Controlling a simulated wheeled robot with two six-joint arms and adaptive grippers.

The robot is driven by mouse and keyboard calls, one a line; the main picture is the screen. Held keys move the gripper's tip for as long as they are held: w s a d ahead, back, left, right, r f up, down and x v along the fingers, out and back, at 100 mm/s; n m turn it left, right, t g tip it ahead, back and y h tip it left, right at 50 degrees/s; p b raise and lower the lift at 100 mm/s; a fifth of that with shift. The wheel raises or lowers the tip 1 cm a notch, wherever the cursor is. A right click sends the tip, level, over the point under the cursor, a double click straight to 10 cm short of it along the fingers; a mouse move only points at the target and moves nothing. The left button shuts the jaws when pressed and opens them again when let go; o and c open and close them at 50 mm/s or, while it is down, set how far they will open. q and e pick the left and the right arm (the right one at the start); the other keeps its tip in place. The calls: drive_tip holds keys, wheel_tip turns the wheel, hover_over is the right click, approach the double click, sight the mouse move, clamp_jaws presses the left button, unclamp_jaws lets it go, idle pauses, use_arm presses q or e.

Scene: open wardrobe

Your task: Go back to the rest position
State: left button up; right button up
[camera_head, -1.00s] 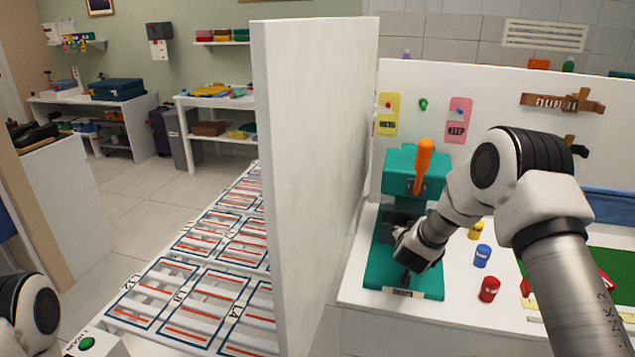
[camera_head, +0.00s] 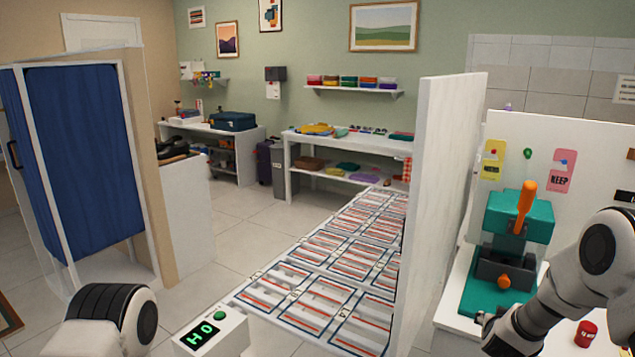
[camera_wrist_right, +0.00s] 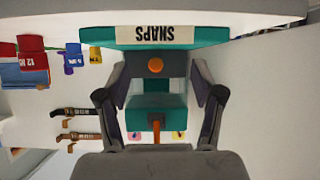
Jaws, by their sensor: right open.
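The right arm comes in at the right edge of the head view, in front of the teal press (camera_head: 515,222) with its orange lever (camera_head: 525,205). My right gripper (camera_wrist_right: 160,78) is open and empty in the right wrist view. The press's teal body (camera_wrist_right: 150,108) and its SNAPS label (camera_wrist_right: 155,35) show upside down beyond the fingers, apart from them. The right fingertips are not clear in the head view. Only a white and black link of my left arm shows at the bottom left; the left gripper is out of view.
A white partition (camera_head: 440,190) stands left of the press. A slatted conveyor (camera_head: 330,270) runs left of it. A blue-curtained booth (camera_head: 80,150) is at the left. A red jar (camera_head: 585,333) stands near the press. Floor is open between booth and conveyor.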

drive_tip(key=s+a+f+n+g+y, duration=0.2)
drive_tip(key=s+a+f, duration=0.3)
drive_tip(key=s+f, duration=0.4)
drive_tip(key=s+a+f+n+g+y, duration=0.1)
drive_tip(key=s+a+f+g+y, duration=0.1)
drive_tip(key=s+a+f, duration=0.5)
drive_tip(key=s+a+f+g, duration=0.1)
drive_tip(key=s+g, duration=0.1)
drive_tip(key=s, duration=0.7)
drive_tip(key=s+a+f+n+g+y, duration=0.1)
drive_tip(key=s+a+f+g, duration=0.1)
drive_tip(key=s, duration=0.7)
drive_tip(key=s+a+f+n+g+y, duration=0.1)
drive_tip(key=s+a+f+g, duration=0.1)
drive_tip(key=s, duration=0.6)
drive_tip(key=shift+s+f, duration=0.2)
drive_tip(key=shift+s, duration=0.2)
